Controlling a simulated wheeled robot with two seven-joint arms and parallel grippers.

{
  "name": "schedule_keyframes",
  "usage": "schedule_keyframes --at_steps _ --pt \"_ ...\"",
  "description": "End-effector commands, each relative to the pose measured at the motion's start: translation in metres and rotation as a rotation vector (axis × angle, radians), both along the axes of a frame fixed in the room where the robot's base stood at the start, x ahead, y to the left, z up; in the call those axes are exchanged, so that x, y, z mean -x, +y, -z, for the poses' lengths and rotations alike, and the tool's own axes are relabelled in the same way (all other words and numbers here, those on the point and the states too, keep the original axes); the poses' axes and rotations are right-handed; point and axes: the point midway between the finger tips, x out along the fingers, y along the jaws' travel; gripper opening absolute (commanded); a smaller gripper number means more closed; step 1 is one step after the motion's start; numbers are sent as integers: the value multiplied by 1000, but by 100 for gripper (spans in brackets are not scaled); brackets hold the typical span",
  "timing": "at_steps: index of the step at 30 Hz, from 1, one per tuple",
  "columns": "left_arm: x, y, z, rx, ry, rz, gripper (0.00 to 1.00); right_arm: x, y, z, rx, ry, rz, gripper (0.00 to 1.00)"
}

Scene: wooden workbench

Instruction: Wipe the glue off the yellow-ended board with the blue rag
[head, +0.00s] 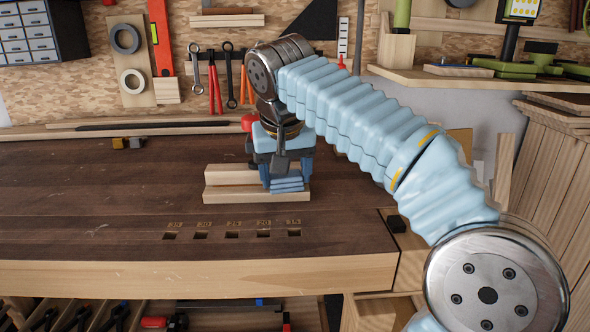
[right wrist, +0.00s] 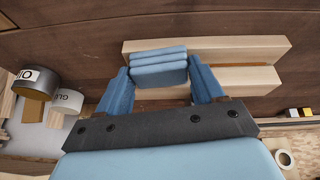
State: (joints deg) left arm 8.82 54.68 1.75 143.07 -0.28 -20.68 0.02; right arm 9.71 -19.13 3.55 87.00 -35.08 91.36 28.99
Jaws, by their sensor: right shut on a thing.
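The blue rag (head: 287,185) is a folded, layered pad. My right gripper (head: 286,172) is shut on it, with a finger on each side, as the right wrist view also shows the rag (right wrist: 158,67). The rag is at the right end of a pale wooden piece in the head view. That piece shows a front strip (head: 232,195) and a raised rear strip (head: 225,173), both also in the right wrist view. I see no yellow end on it; its right end is partly covered by the rag and gripper. My left gripper is not in view.
Small yellow and grey blocks (head: 128,143) lie at the back left of the dark workbench (head: 90,200). Cans stand at the left in the right wrist view, one labelled as glue (right wrist: 66,100). Labelled slots (head: 232,234) line the bench front. The bench left of the wood is clear.

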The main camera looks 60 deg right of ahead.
Motion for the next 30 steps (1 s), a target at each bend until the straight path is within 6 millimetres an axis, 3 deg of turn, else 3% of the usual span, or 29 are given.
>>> schedule_keyframes --at_steps 30 --pt "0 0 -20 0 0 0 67 -59 47 2 -1 5 -3 28"
